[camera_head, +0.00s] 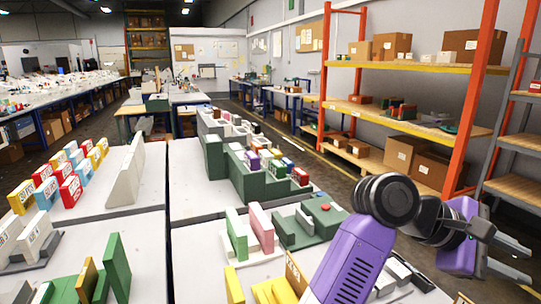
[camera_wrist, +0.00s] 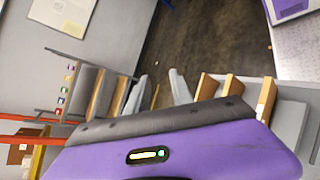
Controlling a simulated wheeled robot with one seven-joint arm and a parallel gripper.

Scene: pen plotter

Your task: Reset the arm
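My arm is raised at the lower right of the head view, with its purple links bent to the right. My gripper (camera_head: 520,262) hangs at the right edge of the head view, out past the table and in front of the shelving. In the wrist view my gripper (camera_wrist: 158,92) shows two pale fingers spread apart with only floor behind the gap. It is open and holds nothing. It touches no object that I can see.
Below my arm, a grey table (camera_head: 195,190) bears a dark green block row (camera_head: 235,170), a green box with a red top piece (camera_head: 318,218) and upright pink and green plates. Red and blue boxes stand on the left table (camera_head: 95,205). Orange-framed shelving (camera_head: 470,110) stands right.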

